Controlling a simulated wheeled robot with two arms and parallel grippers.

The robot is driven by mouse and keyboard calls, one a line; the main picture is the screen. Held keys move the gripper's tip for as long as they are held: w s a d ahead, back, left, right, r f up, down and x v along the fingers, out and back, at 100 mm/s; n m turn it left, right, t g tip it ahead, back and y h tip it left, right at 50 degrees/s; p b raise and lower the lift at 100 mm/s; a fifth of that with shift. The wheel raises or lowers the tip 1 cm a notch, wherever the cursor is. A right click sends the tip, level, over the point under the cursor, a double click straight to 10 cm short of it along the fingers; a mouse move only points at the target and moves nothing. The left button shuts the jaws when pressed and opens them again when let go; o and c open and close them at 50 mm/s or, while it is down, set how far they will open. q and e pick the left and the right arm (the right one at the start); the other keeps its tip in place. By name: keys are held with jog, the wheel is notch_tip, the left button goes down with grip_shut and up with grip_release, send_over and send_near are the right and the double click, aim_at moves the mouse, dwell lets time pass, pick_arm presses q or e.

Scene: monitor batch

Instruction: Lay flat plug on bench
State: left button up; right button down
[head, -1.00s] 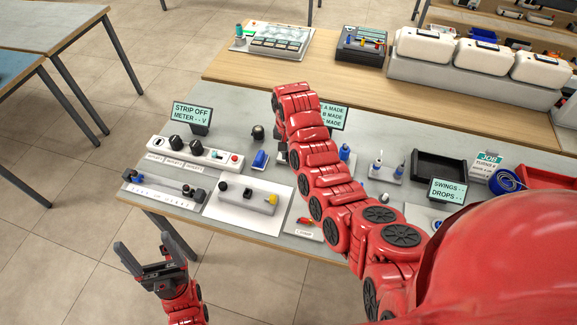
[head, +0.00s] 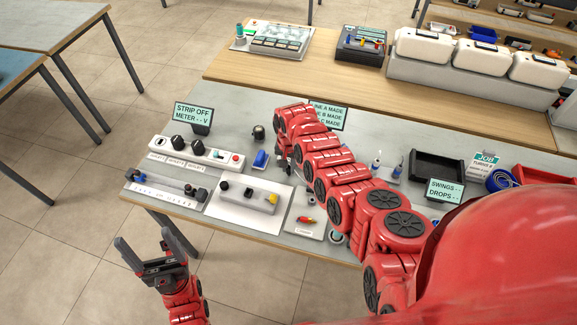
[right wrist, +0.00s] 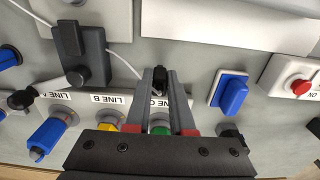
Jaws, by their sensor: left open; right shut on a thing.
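My right gripper (right wrist: 160,80) is shut on a small black plug (right wrist: 160,76) in the right wrist view. It holds the plug over the grey bench, in front of the "LINE C" label, and I cannot tell whether the plug touches anything. In the head view my red right arm hides most of that gripper and the plug. The bench (head: 240,135) has a grey top with many fittings. My left gripper (head: 155,245) is open and empty, off the bench's front left edge.
A blue block (right wrist: 229,92) and a red button (right wrist: 301,87) lie right of the right gripper. A black holder (right wrist: 82,52) with a white cable stands left. A grey block with knobs (head: 248,197) is on a white sheet. Signs (head: 194,117) stand along the bench.

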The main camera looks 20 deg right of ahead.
jog(key=shift+f+b, duration=0.35)
jog(key=shift+b, duration=0.05)
jog(key=c, duration=0.8)
grip_release()
